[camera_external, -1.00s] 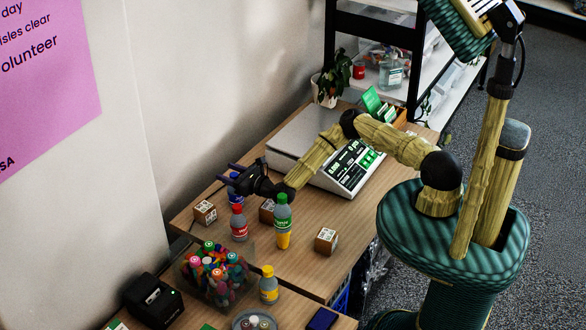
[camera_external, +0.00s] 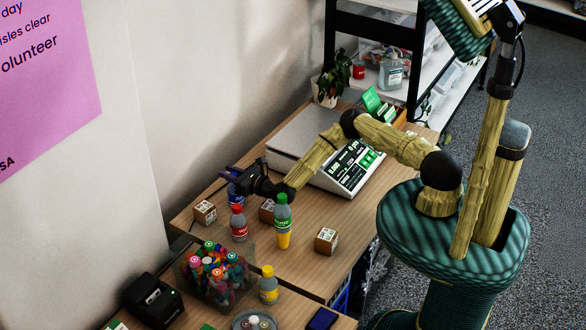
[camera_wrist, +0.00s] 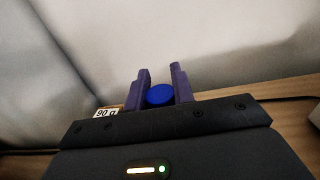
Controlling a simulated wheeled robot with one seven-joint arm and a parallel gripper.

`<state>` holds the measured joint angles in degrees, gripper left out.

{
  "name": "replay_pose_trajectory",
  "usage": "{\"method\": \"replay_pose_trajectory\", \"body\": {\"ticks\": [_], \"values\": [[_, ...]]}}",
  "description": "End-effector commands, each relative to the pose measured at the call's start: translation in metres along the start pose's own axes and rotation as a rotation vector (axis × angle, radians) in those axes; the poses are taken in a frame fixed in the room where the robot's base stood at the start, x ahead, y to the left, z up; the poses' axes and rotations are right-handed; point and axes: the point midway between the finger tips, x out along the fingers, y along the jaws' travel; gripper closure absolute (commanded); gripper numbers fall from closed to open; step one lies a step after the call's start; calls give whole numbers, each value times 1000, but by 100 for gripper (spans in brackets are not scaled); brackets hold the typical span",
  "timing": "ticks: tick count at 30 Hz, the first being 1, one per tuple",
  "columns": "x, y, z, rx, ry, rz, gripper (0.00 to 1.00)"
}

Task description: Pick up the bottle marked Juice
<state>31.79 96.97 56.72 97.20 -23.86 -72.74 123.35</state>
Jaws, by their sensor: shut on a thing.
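My gripper (camera_external: 231,174) is near the wall side of the wooden table. In the wrist view its two purple fingers (camera_wrist: 160,76) stand either side of a round blue cap (camera_wrist: 159,95). They are shut on this blue-capped bottle (camera_external: 236,195), whose lower part shows behind a red-capped bottle (camera_external: 239,225). A green-capped bottle with a green label and yellow-orange base (camera_external: 283,222) stands to the right, apart from the gripper. A yellow-capped bottle (camera_external: 268,287) stands nearer the front. I cannot read which bottle is marked Juice.
Small cardboard boxes stand around the bottles, at left (camera_external: 205,212), middle (camera_external: 267,211) and right (camera_external: 326,240). A scale (camera_external: 347,167) stands behind. A clear bin of colourful bottles (camera_external: 215,272) and a black device (camera_external: 152,300) are at the front. The wall is close behind the gripper.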

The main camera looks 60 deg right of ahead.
Motion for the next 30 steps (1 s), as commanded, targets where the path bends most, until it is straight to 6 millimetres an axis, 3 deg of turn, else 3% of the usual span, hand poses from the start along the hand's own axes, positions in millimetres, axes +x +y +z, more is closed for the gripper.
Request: {"method": "replay_pose_trajectory", "body": {"ticks": [7,18,22,30], "values": [[0,-1,21,0,-3,-1,100],[0,0,89,0,-3,0,100],[0,0,99,0,-1,0,100],[0,0,100,0,0,0,100]]}}
